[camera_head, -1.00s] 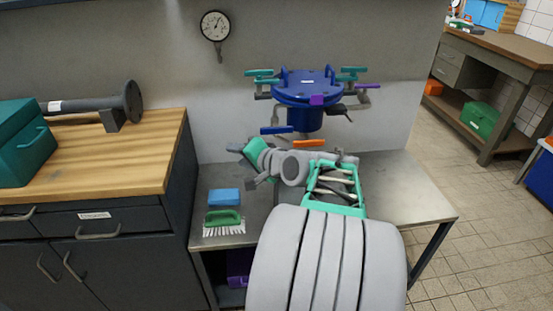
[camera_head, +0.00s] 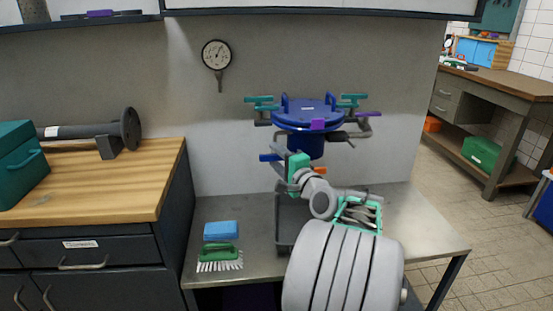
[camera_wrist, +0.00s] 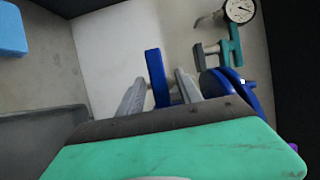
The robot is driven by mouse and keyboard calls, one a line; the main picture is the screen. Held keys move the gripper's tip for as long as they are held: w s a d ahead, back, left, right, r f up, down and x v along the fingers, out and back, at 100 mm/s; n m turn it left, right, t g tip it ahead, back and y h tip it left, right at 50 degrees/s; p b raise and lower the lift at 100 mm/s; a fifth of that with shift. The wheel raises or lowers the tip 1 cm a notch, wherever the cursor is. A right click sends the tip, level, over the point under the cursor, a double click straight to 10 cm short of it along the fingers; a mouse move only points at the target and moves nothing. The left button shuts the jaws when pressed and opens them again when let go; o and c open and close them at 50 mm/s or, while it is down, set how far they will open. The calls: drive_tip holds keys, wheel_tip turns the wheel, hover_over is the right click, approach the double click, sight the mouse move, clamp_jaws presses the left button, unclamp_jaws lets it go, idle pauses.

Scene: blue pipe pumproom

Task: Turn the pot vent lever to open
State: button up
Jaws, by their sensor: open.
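The blue pot (camera_head: 305,118) with a lid stands against the wall above the steel bench. Below it, a blue lever (camera_head: 266,157) sticks out left and an orange lever (camera_head: 320,170) sticks out right, partly hidden by my arm. A purple-ended handle (camera_head: 369,114) is at the pot's right. No label shows which one is the vent lever. My gripper (camera_head: 281,158) is below the pot's left side. In the wrist view, my open gripper (camera_wrist: 160,90) has a finger on each side of the blue lever (camera_wrist: 156,72), with gaps; contact cannot be told.
Teal clamps (camera_head: 263,104) flank the lid. A dark grey tray (camera_head: 284,234) lies on the bench under my arm. A blue sponge (camera_head: 221,230) and a green brush (camera_head: 220,254) lie at the left. A gauge (camera_head: 216,55) hangs above. The bench's right side (camera_head: 420,225) is clear.

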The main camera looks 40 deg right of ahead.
drive_tip(key=shift+c, duration=0.3)
clamp_jaws()
drive_tip(key=shift+n, duration=0.3)
drive_tip(key=shift+r+n+g+p, duration=0.15)
drive_tip(key=shift+n+g+p, duration=0.35)
drive_tip(key=shift+n, duration=0.6)
drive_tip(key=n+g, duration=0.2)
drive_tip(key=n, duration=0.2)
drive_tip(key=shift+h+b, duration=0.3)
drive_tip(key=shift+b, duration=0.1)
drive_tip(key=n+g+b, duration=0.1)
drive_tip(key=n, duration=0.1)
drive_tip(key=n+g+h+b, duration=0.1)
drive_tip(key=n, duration=0.1)
drive_tip(key=shift+a+f+h+b, duration=0.1)
drive_tip(key=shift+f+h+b, duration=0.1)
drive_tip(key=shift+h+b, duration=0.1)
drive_tip(key=shift+r+n+g+h+b, duration=0.1)
drive_tip(key=shift+n+g+h+b, duration=0.6)
drive_tip(key=shift+n+h+b, duration=0.6)
drive_tip(key=shift+y, duration=0.4)
